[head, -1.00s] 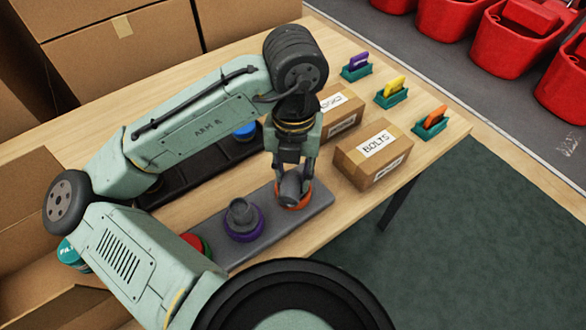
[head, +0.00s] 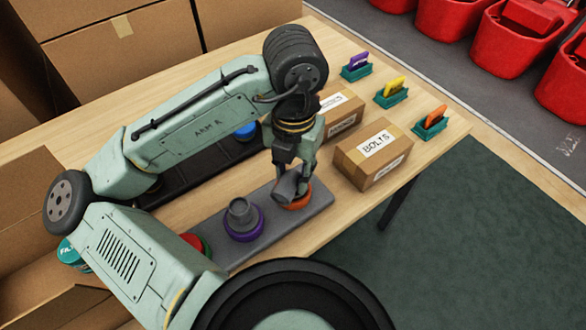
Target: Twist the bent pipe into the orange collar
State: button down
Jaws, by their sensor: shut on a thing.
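The orange collar (head: 298,204) sits at the right end of a grey base plate (head: 318,208) on the wooden table. The grey bent pipe (head: 285,189) stands at the orange collar, its open mouth facing left and toward the camera. My gripper (head: 294,178) points down and is shut on the bent pipe. The fingers hide part of the pipe and collar, so I cannot tell how deep the pipe sits. A purple collar (head: 244,234) with another grey pipe (head: 239,214) in it stands to the left on the same plate.
Two cardboard boxes, one marked BOLTS (head: 373,154), stand close right of my gripper. Purple, yellow and orange pieces in teal holders (head: 391,97) line the far right edge. A black tray (head: 215,163) lies behind, under my arm. A red collar (head: 196,243) is partly hidden.

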jog(key=shift+s+f+b, duration=0.1)
jog(key=shift+f+b, duration=0.7)
jog(key=shift+f, duration=0.25)
dwell(1.1)
jog(key=c, duration=1.1)
grip_release()
jog(key=shift+o, duration=0.5)
jog(key=o, duration=0.8)
jog(key=shift+c, duration=0.2)
jog(key=shift+r, duration=0.15)
notch_tip(320, 180, up, 3)
jog(key=p, duration=0.3)
jog(key=shift+r+p, duration=1.95)
jog(key=shift+r, duration=0.2)
